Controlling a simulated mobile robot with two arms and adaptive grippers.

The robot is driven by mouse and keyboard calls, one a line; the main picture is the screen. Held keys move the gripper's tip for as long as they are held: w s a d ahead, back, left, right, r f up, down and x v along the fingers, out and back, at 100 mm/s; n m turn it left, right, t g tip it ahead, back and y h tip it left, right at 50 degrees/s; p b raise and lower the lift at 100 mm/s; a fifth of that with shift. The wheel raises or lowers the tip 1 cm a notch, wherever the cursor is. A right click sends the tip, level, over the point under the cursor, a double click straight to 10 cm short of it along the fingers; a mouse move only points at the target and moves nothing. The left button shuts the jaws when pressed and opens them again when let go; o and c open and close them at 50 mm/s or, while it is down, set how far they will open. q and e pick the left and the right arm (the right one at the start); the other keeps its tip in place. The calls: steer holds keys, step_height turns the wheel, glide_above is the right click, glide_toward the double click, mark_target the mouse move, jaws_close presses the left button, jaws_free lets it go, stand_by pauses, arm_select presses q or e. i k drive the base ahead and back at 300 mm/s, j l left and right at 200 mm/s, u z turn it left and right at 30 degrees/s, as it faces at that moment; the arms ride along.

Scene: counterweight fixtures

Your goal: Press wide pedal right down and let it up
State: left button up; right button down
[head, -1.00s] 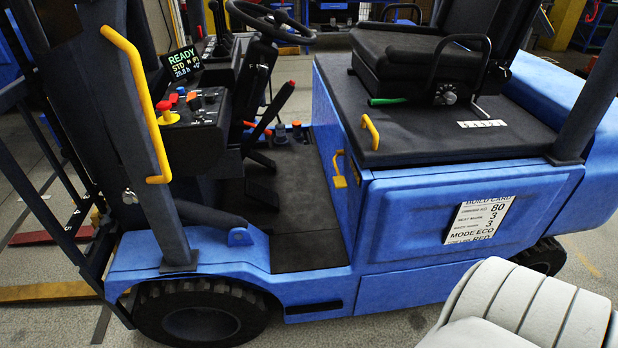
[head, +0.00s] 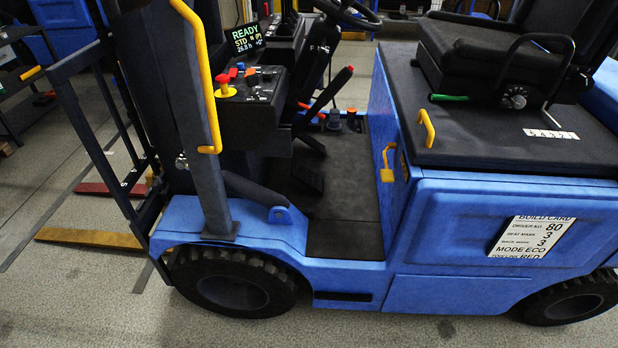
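The blue forklift's footwell shows in the head view, left of the seat. A broad dark pedal pad (head: 307,177), which looks like the wide pedal, stands tilted above the dark floor mat (head: 345,215). A second, narrower dark pedal (head: 311,144) shows just above and behind it. Both are dark on dark, so their exact edges and travel are hard to make out. Neither of my grippers is in view, and nothing touches the pedals.
The yellow grab handle (head: 203,75) on the front post and the control console (head: 245,100) stand left of the footwell. The steering wheel (head: 345,10) is above. The seat base (head: 500,135) bounds it on the right. The near side of the footwell is open.

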mark_target(299, 171)
steer(key=i+u, duration=0.45)
steer(key=i+l+u, duration=0.1)
steer(key=i+u, duration=0.35)
steer(key=i, duration=0.1)
